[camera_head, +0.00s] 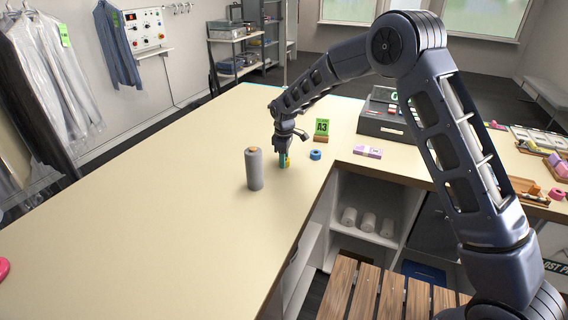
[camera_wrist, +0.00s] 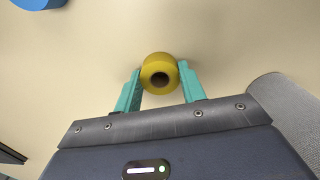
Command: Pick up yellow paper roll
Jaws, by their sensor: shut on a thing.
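In the head view my gripper (camera_head: 284,160) points down at the counter, and only a sliver of the yellow roll (camera_head: 288,161) shows by the fingers. I cannot tell whether the roll touches the counter or is just above it.
A grey roll (camera_head: 254,169) stands upright on the counter (camera_head: 150,200), left of my gripper. A blue tape ring (camera_head: 316,154) lies to its right, near a green A3 sign (camera_head: 322,128) and a pink-and-white bundle (camera_head: 367,151). A cash register (camera_head: 385,115) stands behind.

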